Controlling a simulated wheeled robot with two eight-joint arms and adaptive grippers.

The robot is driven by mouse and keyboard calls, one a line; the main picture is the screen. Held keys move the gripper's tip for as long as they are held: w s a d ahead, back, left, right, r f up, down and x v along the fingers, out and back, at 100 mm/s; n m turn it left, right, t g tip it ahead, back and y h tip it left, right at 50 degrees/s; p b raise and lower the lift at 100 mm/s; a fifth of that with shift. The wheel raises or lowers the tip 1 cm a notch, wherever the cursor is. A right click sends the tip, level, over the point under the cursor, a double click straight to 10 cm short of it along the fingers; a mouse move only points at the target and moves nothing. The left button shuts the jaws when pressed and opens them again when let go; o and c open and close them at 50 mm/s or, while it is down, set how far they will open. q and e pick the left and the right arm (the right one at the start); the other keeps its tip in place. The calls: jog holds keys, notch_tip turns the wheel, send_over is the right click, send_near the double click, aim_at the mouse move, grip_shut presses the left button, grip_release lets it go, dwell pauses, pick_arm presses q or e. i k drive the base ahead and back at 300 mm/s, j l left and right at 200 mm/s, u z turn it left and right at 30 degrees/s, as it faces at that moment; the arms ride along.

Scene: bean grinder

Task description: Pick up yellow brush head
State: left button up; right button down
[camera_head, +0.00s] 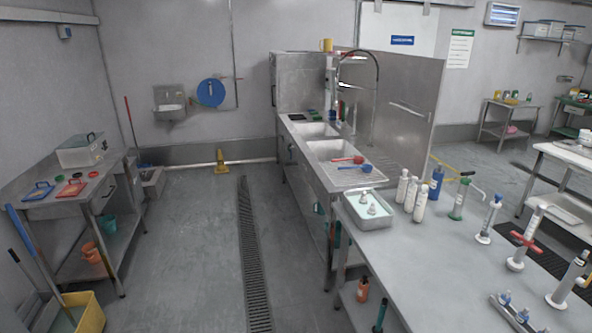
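I cannot make out a yellow brush head for certain. A small upright yellow object (221,161) stands on the floor by the back wall; it looks like a cone or a brush, too small to tell. A thin yellow piece (447,169) shows beyond the steel panel, partly hidden by the table's bottles. A yellow item (326,45) sits on top of the tall steel cabinet. Neither of my grippers is in view.
A steel sink unit (330,150) stands in the middle, joining a steel table (450,270) with bottles and pumps. A shelf table (110,190) and yellow bucket (90,318) are at left. The floor between, with a drain grate (253,260), is clear.

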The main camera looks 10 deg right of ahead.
aim_at(372, 210)
jog(key=i, duration=1.7)
jog(key=i+z, duration=0.4)
jog(key=i+j+z, duration=0.2)
jog(key=i+z, duration=0.4)
jog(key=z, duration=0.35)
jog(key=i+z, duration=0.2)
jog(key=z, duration=0.25)
jog(key=i+z, duration=0.15)
jog(key=z, duration=0.35)
jog(key=i+j+z, duration=0.1)
jog(key=z, duration=0.35)
jog(key=i+j+z, duration=0.2)
jog(key=k+l, duration=0.05)
